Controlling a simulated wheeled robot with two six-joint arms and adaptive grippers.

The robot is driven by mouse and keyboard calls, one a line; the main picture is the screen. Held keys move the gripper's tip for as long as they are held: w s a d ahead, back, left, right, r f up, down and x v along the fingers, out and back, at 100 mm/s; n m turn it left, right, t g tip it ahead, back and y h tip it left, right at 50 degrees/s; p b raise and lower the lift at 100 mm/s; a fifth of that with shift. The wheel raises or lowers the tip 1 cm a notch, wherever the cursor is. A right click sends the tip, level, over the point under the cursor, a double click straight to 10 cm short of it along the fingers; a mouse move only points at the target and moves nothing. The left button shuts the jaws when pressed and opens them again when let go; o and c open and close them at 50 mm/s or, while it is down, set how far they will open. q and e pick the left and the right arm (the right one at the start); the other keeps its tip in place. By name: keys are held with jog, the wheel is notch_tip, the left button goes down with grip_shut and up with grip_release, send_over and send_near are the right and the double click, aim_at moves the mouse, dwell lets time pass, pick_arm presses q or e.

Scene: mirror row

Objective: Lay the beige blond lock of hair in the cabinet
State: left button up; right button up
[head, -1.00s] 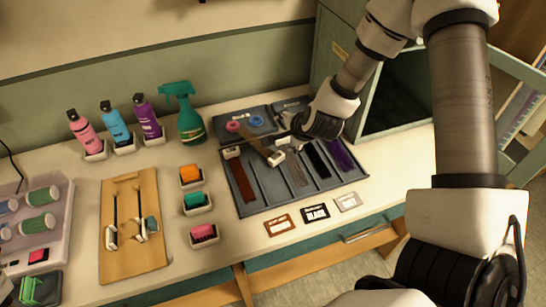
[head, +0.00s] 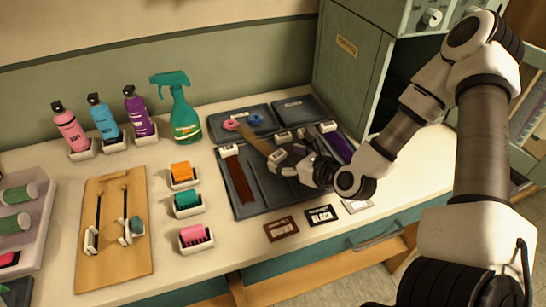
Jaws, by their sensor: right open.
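The beige blond lock of hair (head: 257,139) lies slantwise across the grey tray (head: 245,212), its white clip end beside my right gripper (head: 287,167). My right gripper is open, low over the tray, close to that clip. Whether it touches the clip I cannot tell. The green cabinet (head: 352,69) stands at the back right, with a dark opening on its front, partly hidden by my right arm. My left gripper is not in view.
A reddish-brown lock (head: 239,181) and a purple lock (head: 338,146) lie in the tray. Label cards (head: 281,227) lie in front. A green spray bottle (head: 181,112), several bottles and small holders stand left. The cabinet door (head: 535,115) stands open at the right.

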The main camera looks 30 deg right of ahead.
aim_at(278, 154)
jog(key=x, duration=0.4)
jog(key=shift+d, duration=0.15)
jog(key=shift+w+f, duration=0.1)
jog(key=shift+w, duration=0.25)
jog(key=shift+s, duration=0.15)
jog(key=c, duration=1.4)
jog(key=shift+r, duration=0.65)
notch_tip(278, 154, up, 2)
jog(key=shift+r, duration=0.1)
jog(key=s+a, duration=0.2)
jog(key=s, duration=0.1)
jog(key=s+a, duration=0.1)
jog(key=shift+s+r, duration=0.3)
jog(key=shift+r, duration=0.1)
jog(key=s+a+r+p, duration=0.1)
jog(key=s+p, duration=0.1)
jog(key=p, duration=0.5)
jog(key=shift+a+r, duration=0.15)
jog(key=s+a+p, duration=0.1)
jog(key=s+p, duration=0.1)
jog(key=s+a+p, duration=0.1)
jog(key=s+p, duration=0.1)
jog(key=s+a+p, duration=0.2)
jog(key=p, duration=0.1)
jog(key=shift+s, duration=0.25)
jog(key=shift+s+a+f, duration=0.15)
jog(key=shift+s+f, duration=0.1)
jog(key=shift+w, duration=0.1)
